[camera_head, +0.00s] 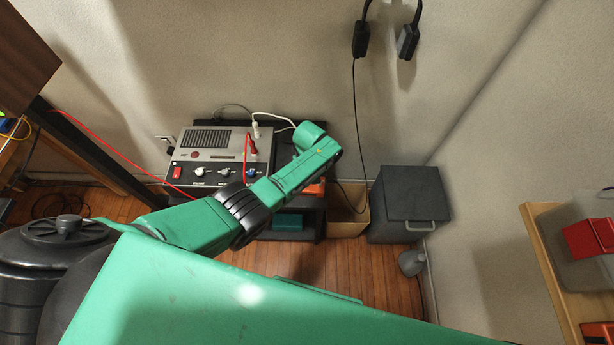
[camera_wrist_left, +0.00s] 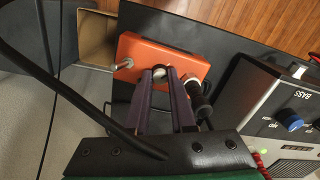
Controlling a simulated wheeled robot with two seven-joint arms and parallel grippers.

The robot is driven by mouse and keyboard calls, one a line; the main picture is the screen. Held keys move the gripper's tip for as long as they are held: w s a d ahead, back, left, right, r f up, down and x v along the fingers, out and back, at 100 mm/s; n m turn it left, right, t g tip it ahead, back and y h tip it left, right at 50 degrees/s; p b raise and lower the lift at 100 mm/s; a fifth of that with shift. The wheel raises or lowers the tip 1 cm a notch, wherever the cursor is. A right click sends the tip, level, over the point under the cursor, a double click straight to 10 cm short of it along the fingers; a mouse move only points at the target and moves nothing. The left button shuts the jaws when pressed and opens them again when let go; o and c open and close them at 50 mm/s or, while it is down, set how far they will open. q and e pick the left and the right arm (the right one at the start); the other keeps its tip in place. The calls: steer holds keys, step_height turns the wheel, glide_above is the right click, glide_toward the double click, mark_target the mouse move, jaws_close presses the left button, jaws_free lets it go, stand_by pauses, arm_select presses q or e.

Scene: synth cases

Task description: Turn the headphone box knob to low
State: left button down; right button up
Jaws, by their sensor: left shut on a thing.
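The headphone box is a small orange box (camera_wrist_left: 190,66) on a dark shelf top in the left wrist view. In the head view only a bit of orange (camera_head: 314,188) shows beside my arm. My left gripper (camera_wrist_left: 160,76) reaches over the box, its two dark fingers shut on a small pale knob (camera_wrist_left: 159,71) on the box's face. The fingertips cover much of the knob, and I cannot read its setting. A silver metal part (camera_wrist_left: 124,66) and a dark plug (camera_wrist_left: 198,100) sit on either side of the fingers. My right gripper is not in view.
A grey amplifier (camera_head: 212,150) with knobs, a red switch and cables stands left of the orange box. Headphones (camera_head: 408,40) hang on the wall, their cable trailing down. A dark grey bin (camera_head: 412,203) stands to the right. A black cable crosses near my left gripper.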

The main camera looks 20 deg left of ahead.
arm_select(q)
steer(key=shift+n, duration=0.9)
steer(key=c, duration=0.7)
jaws_free()
steer(key=shift+c, duration=0.2)
step_height(320, 180, up, 7)
steer(key=p, duration=0.3)
steer(key=shift+w+f, duration=0.1)
steer(key=shift+f, duration=0.05)
step_height(320, 180, up, 8)
steer(key=shift+d+p, duration=0.15)
steer(key=shift+p, duration=0.3)
